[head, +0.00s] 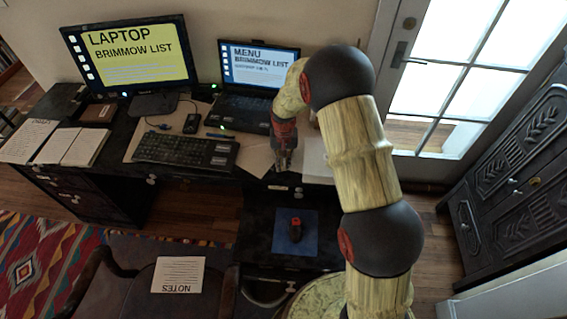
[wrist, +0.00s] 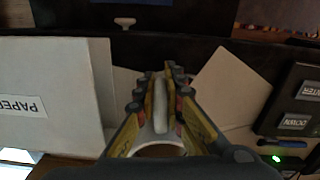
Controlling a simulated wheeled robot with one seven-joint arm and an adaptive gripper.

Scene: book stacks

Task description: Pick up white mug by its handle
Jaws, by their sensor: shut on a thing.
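The white mug shows in the wrist view as a pale rim (wrist: 160,139) at the bottom centre, partly covered by my gripper's body. Its upright white handle (wrist: 161,103) stands between the two yellow-padded fingers. My gripper (wrist: 163,78) is shut on this handle, one finger on each side. In the head view my gripper (head: 283,163) points down at the front edge of the desk, right of the keyboard. I cannot make out the mug there; my arm and gripper hide that spot.
The dark desk holds a keyboard (head: 186,151), a monitor (head: 130,58), an open laptop (head: 258,72) and papers (head: 70,147). A white "PAPER" block (wrist: 50,95) lies left of my gripper in the wrist view. A chair (head: 140,285) stands in front.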

